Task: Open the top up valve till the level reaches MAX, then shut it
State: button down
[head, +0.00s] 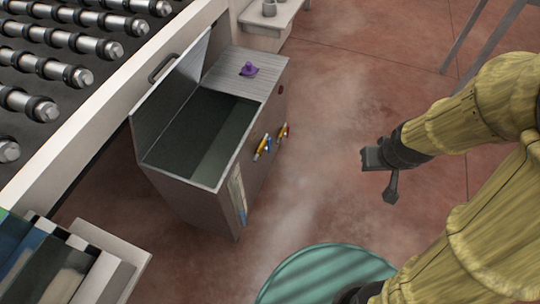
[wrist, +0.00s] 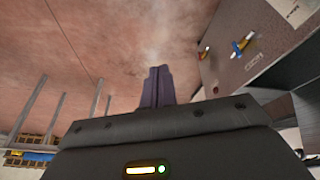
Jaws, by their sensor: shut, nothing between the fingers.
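The grey metal tank (head: 262,185) stands open at the centre of the head view. On its right side is a valve with a yellow handle and blue part (head: 262,148); a second valve with red and yellow parts (head: 283,131) is farther back. Both show in the wrist view, the yellow-blue one (wrist: 243,42) and the red one (wrist: 204,52). I cannot read which is the top up valve. A level gauge (head: 238,193) is on the tank's near face; its level and MAX mark are too small to read. My gripper (head: 372,158) is shut and empty, right of the valves and apart from them; its fingers (wrist: 158,85) touch.
The tank's lid (head: 175,92) is raised on the left. A purple object (head: 249,69) sits on the tank's top. A roller conveyor (head: 70,45) lies at left. A teal round object (head: 325,275) stands on the floor in front. Clear floor lies between my gripper and the tank.

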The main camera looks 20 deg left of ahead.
jog(key=w+a+f+n+t+y+b, duration=0.2)
jog(key=w+a+f+n+b, duration=0.25)
jog(key=a+f+n, duration=0.35)
jog(key=w+a+f+n+t+y+b, duration=0.2)
jog(key=w+a+f+n+t+b, duration=0.25)
jog(key=f, duration=0.55)
jog(key=s+a+f+n+t+y+b, duration=0.3)
jog(key=s+a+f+n+y+b, duration=0.2)
jog(key=a+f+n+b, duration=0.5)
jog(key=a+f+y+b, duration=0.1)
jog(key=a+y+b, duration=0.1)
jog(key=shift+a+f+y, duration=0.25)
jog(key=shift+f+y, duration=0.05)
jog(key=shift+b, duration=0.3)
